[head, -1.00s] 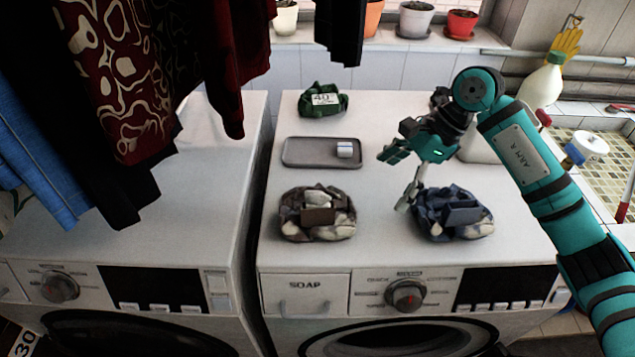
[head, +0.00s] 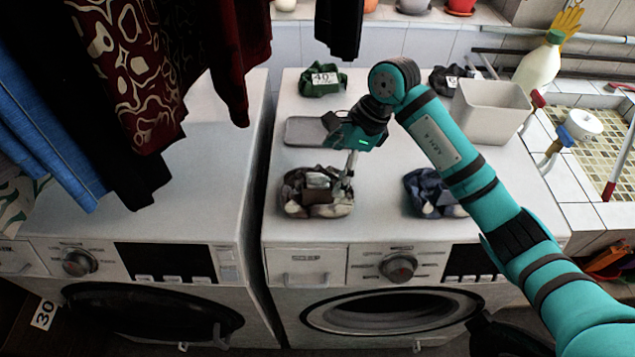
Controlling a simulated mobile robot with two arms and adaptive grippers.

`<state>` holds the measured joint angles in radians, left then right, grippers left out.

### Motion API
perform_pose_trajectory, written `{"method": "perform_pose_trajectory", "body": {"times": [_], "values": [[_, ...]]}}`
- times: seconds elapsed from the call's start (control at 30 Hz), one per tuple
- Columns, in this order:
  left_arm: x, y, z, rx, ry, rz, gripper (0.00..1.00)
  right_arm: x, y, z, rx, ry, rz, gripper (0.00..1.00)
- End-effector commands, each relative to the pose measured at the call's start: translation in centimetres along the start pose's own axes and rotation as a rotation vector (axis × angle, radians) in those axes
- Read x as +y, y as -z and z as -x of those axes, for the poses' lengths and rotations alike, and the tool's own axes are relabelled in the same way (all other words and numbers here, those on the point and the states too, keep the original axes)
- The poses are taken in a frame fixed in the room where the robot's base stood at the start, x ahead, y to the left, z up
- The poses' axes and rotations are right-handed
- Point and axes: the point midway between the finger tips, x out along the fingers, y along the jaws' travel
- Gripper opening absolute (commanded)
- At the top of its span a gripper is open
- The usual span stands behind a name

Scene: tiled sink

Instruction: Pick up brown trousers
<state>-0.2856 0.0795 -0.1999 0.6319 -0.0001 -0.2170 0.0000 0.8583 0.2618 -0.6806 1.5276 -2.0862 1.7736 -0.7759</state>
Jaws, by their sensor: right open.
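The brown trousers (head: 312,203) are a folded, patterned brown bundle at the front left of the right-hand washing machine's top. My right gripper (head: 338,157) is open and empty, just behind and above the bundle's right side. One of its fingers points down and overlaps the bundle's right edge in the picture. I cannot tell whether it touches the cloth. My left gripper is not in view.
A blue bundle (head: 424,188) lies to the right, partly behind my arm. A grey tray (head: 301,131), a green bundle (head: 318,83) and a dark bundle (head: 440,79) are farther back. A white bin (head: 490,108) stands back right. Clothes (head: 125,75) hang at left.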

Motion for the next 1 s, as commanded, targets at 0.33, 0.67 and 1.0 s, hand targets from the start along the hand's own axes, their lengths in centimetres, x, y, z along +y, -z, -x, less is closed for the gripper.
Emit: {"method": "perform_pose_trajectory", "body": {"times": [0.33, 0.67, 1.0], "values": [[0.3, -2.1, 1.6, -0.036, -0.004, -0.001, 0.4, 0.1, 0.0, -3.5, 0.0, -0.002, 0.0, 1.0], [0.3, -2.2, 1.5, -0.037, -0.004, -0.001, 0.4, 0.0, 0.1, -3.5, 0.0, -0.001, 0.0, 0.79], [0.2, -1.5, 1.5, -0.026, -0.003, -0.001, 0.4, 0.1, 0.1, -3.6, 0.0, -0.002, 0.0, 0.43]]}}
